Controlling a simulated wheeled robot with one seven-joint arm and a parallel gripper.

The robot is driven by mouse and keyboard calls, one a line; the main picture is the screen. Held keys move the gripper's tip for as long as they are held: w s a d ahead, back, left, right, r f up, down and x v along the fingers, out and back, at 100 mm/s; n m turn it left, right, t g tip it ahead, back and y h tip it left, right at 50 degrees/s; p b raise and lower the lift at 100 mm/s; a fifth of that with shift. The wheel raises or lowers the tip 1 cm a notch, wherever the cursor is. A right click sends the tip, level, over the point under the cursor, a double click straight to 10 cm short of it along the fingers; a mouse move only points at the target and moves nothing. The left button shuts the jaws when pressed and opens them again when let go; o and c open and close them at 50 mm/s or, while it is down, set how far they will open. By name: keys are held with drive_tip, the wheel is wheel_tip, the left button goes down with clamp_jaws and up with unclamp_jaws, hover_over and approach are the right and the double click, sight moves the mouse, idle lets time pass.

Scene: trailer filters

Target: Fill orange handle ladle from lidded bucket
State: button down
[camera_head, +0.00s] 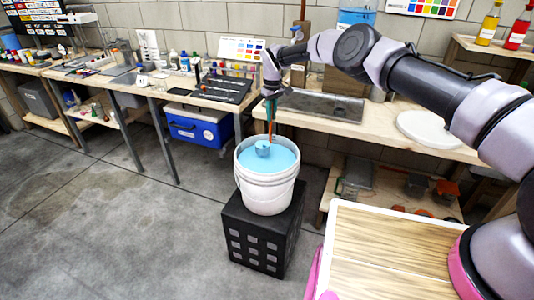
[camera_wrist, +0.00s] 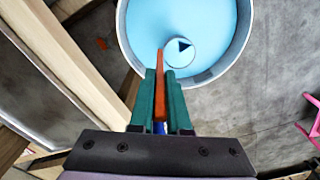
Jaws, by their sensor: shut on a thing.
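The white bucket (camera_head: 266,190) stands upright on a black crate, with no lid on it. It holds light blue liquid (camera_head: 284,155) close to the rim. My gripper (camera_head: 271,108) is above the bucket and shut on the orange handle (camera_head: 270,130) of the ladle. The ladle's bowl (camera_head: 262,148) is at the liquid's surface, inside the rim. In the wrist view, the green fingers (camera_wrist: 160,103) pinch the orange handle (camera_wrist: 161,66), and the round bowl (camera_wrist: 179,52) shows against the blue liquid (camera_wrist: 150,20). How much the bowl holds is unclear.
The black crate (camera_head: 262,235) supports the bucket on the concrete floor. A round white disc (camera_head: 428,130) lies on the bench at right. A wooden-topped surface (camera_head: 385,250) is at front right. The floor at left is clear.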

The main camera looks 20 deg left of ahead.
drive_tip(key=shift+s+d+r+y, duration=0.2)
drive_tip(key=shift+s+r+y, duration=0.1)
drive_tip(key=shift+s, duration=0.2)
drive_tip(key=shift+s+d+t, duration=0.1)
drive_tip(key=shift+d+t, duration=0.3)
idle(0.7)
drive_tip(key=shift+s+d+y, duration=0.25)
drive_tip(key=shift+y, duration=0.25)
drive_tip(key=shift+s+d+f+t+y, duration=0.1)
drive_tip(key=shift+s+d+t+y, duration=0.4)
drive_tip(key=shift+d, duration=0.25)
drive_tip(key=shift+s+d+t+y, duration=0.4)
drive_tip(key=shift+s+d+y, duration=0.2)
drive_tip(key=shift+d, duration=0.15)
idle(2.5)
drive_tip(key=shift+w+a+f+g+h, duration=0.1)
drive_tip(key=shift+w+a+g+h, duration=0.55)
drive_tip(key=shift+w+a+h, duration=0.5)
drive_tip(key=shift+w+a+f+g+h, duration=0.1)
drive_tip(key=shift+w+a+g+h, duration=0.65)
drive_tip(key=shift+a, duration=0.55)
drive_tip(key=shift+w+a, duration=0.1)
drive_tip(key=shift+w, duration=0.05)
